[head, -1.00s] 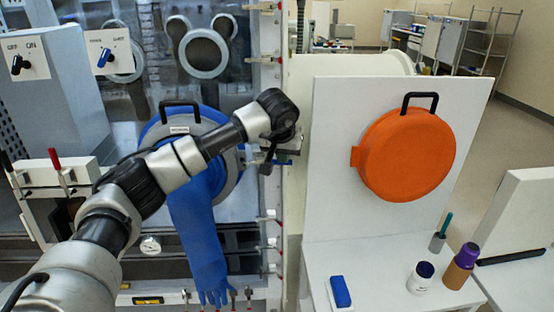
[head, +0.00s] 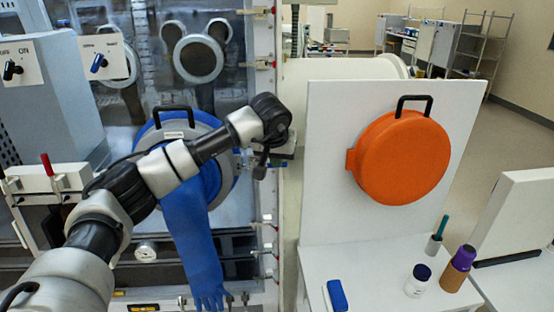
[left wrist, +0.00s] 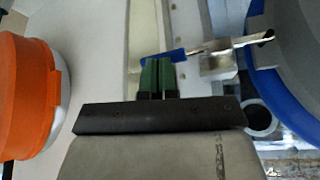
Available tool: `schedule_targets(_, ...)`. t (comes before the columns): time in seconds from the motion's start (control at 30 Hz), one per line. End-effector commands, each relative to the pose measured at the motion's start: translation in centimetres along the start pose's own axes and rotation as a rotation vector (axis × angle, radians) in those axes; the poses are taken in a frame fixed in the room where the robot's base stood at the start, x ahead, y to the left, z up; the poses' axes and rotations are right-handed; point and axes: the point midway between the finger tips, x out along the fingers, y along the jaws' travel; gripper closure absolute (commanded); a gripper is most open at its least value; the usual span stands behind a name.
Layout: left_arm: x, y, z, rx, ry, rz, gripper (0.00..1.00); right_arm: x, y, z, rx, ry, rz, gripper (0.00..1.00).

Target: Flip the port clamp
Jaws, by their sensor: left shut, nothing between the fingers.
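The port clamp (left wrist: 222,63) is a silver block with a metal rod and a blue lever end (left wrist: 183,54), beside the blue ring of the round glove port in the left wrist view. In the head view the port's blue ring (head: 147,133) is partly behind my left arm. My left gripper (head: 261,170) hangs at the right side of the port, and hides part of the clamp area. In the left wrist view its green fingertips (left wrist: 158,73) are together and empty, right by the lever's end; I cannot tell whether they touch it. My right gripper is not in view.
A blue glove (head: 197,240) hangs from the port. An orange round lid (head: 402,157) with a black handle is on a white panel (head: 330,210) to the right. A white table holds a blue block (head: 337,295), a jar (head: 418,283) and a purple-capped bottle (head: 458,270).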

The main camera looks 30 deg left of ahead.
Motion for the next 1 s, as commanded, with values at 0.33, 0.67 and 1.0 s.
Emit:
schedule_targets(0.33,-1.0,-0.4,0.5,-0.001,0.001,0.0,1.0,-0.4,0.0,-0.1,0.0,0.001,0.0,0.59)
schedule_targets(0.67,-6.0,1.2,0.1,-0.001,0.007,0.002,1.0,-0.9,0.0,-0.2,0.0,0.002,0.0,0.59)
schedule_targets(1.0,-12.4,2.4,-0.2,-0.002,0.003,0.0,1.0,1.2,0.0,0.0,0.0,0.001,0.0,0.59)
